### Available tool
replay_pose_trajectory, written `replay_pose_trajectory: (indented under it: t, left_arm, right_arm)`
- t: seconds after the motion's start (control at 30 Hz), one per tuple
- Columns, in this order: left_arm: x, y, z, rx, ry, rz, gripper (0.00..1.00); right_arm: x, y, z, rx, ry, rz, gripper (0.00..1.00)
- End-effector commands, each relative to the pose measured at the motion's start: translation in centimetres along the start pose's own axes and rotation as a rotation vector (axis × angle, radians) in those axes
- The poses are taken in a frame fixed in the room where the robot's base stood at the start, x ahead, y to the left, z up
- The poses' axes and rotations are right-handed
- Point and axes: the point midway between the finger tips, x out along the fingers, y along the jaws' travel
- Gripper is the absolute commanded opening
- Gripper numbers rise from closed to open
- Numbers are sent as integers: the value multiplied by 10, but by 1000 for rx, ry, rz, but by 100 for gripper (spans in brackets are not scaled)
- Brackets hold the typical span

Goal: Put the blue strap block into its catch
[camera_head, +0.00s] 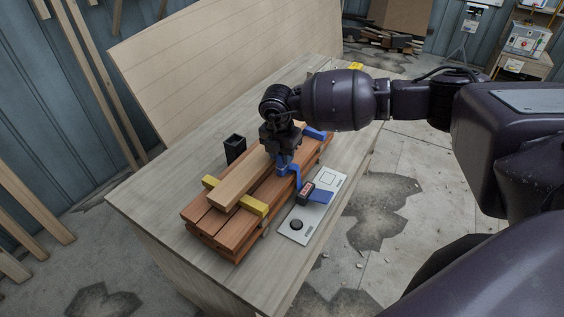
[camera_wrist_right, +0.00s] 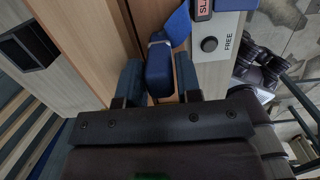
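The blue strap block (camera_wrist_right: 160,71) is between the two fingers of my right gripper (camera_wrist_right: 159,80) in the right wrist view, with a finger close against each side. In the head view my right gripper (camera_head: 284,158) points down over the far part of a stack of reddish planks (camera_head: 236,229), and the arm and gripper hide most of the block. A blue strap (camera_head: 295,178) runs from the block down to a dark ratchet piece with a red label (camera_head: 306,189). I cannot make out the catch. My left gripper is not in view.
A pale panel (camera_head: 291,229) with a black knob (camera_head: 296,224) lies right of the stack. An open black box (camera_head: 235,148) stands behind. The bench (camera_head: 165,190) is clear at left.

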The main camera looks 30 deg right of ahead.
Motion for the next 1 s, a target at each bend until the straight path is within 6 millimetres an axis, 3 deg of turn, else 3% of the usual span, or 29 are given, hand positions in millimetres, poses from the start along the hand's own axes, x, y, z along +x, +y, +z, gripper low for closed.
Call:
replay_pose_trajectory:
  t: [0.07, 0.3, 0.67, 0.87, 1.0]
  left_arm:
    - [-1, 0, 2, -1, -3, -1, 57]
    - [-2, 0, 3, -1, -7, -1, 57]
    - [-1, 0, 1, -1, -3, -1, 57]
    - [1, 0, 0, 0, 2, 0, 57]
    - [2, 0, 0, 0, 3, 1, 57]
  right_arm:
    - [0, 0, 0, 0, 0, 0, 32]
    - [0, 0, 0, 0, 0, 0, 0]
    - [-9, 0, 2, 1, -1, 1, 0]
    - [-42, 1, 6, 1, -2, 5, 0]
    - [-78, 1, 10, 1, -3, 5, 0]
